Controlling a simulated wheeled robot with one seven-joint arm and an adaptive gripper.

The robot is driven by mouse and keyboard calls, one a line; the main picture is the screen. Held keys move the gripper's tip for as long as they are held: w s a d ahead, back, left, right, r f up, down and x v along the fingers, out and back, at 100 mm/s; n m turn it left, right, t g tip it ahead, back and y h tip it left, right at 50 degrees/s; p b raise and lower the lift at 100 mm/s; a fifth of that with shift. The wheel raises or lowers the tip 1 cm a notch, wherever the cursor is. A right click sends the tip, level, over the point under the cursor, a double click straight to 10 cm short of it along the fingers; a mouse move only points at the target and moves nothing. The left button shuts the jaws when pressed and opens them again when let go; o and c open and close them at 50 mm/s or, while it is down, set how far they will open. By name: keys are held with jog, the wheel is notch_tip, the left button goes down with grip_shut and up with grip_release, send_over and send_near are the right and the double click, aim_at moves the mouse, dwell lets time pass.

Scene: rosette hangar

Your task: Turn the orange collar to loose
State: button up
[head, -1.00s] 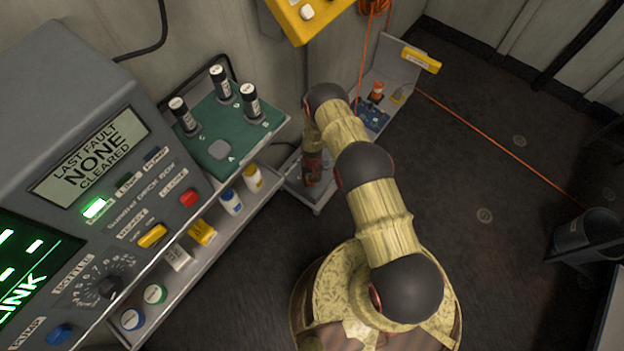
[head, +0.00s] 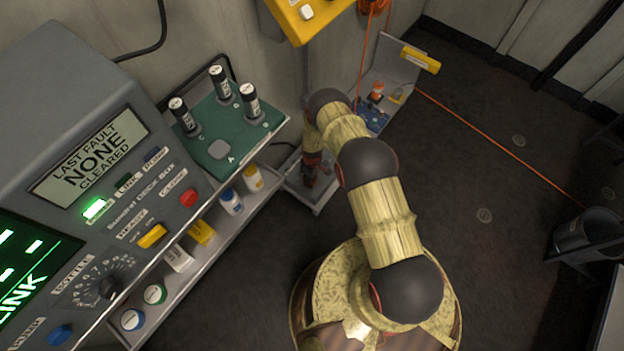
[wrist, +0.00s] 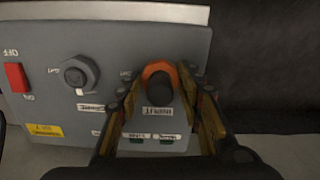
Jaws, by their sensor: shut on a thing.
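The orange collar (wrist: 159,72) is a ring around a dark round knob on a grey panel (wrist: 110,50), in the upper middle of the wrist view. My gripper (wrist: 163,88) has one finger on each side of the collar and is shut on it. The exact contact points are hard to make out. A small label (wrist: 157,111) sits just below the collar; its text is too blurred to read.
On the same panel are a dark knob (wrist: 78,76) and a red switch (wrist: 16,77). In the head view, a grey console (head: 110,150) and a green board (head: 222,135) with black cylinders stand at left. An orange cord (head: 500,140) crosses the right side; open floor lies below it.

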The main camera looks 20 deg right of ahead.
jog(key=shift+n, duration=0.6)
jog(key=o, duration=1.2)
jog(key=shift+c, duration=0.2)
notch_tip(320, 180, up, 12)
jog(key=shift+f, duration=0.1)
dwell(0.5)
